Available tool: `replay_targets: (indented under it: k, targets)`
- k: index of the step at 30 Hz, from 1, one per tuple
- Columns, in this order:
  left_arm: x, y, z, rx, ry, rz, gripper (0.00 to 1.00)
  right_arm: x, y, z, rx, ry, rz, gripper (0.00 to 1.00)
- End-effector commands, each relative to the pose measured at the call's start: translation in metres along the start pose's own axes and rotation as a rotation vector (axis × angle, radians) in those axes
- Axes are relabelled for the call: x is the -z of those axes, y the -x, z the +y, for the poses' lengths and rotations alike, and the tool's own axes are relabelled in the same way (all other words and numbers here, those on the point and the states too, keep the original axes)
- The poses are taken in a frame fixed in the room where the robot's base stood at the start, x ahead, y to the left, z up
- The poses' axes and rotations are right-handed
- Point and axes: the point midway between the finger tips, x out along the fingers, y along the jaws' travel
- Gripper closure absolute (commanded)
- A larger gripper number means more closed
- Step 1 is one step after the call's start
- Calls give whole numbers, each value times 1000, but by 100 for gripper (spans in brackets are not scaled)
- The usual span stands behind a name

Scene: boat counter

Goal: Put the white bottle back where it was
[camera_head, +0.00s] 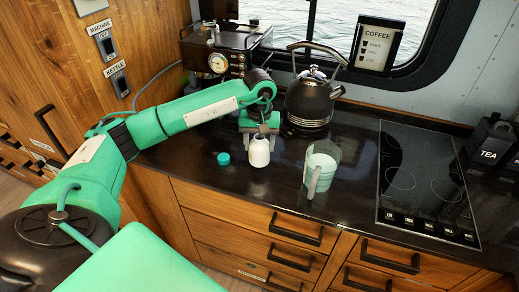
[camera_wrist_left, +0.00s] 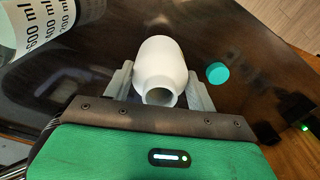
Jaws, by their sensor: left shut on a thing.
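The white bottle (camera_head: 259,153) is at the front part of the dark counter, uncapped and about upright; I cannot tell whether its base touches the counter. My left gripper (camera_head: 260,134) is shut on it from behind, around its upper part. In the left wrist view the bottle (camera_wrist_left: 164,62) sits between the two grey fingers of the gripper (camera_wrist_left: 160,88), its open mouth facing the camera. A teal cap (camera_head: 223,158) lies on the counter just left of the bottle and also shows in the wrist view (camera_wrist_left: 217,73). My right gripper is not in view.
A clear measuring jug (camera_head: 322,165) with pale contents stands right of the bottle. A dark kettle (camera_head: 311,98) and a coffee machine (camera_head: 218,55) stand behind. A cooktop (camera_head: 424,185) and a tea box (camera_head: 488,143) are at right. Counter between jug and cooktop is clear.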

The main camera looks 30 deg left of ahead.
Motion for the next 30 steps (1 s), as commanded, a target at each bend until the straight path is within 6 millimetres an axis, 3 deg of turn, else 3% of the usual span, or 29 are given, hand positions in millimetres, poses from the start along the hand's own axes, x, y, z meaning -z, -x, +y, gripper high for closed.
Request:
replay_targets:
  k: [10, 21, 22, 25, 30]
  targets:
    - [-1, -37, 0, -1, -1, -1, 73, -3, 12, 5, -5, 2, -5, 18]
    - [0, -44, 0, -1, -1, 2, 73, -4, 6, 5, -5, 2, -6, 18]
    - [0, -43, 0, -1, -1, 2, 41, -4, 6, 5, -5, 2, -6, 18]
    - [0, -42, 0, -1, -1, 1, 21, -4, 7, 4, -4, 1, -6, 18]
    - [0, -42, 0, -1, -1, 1, 21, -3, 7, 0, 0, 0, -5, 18]
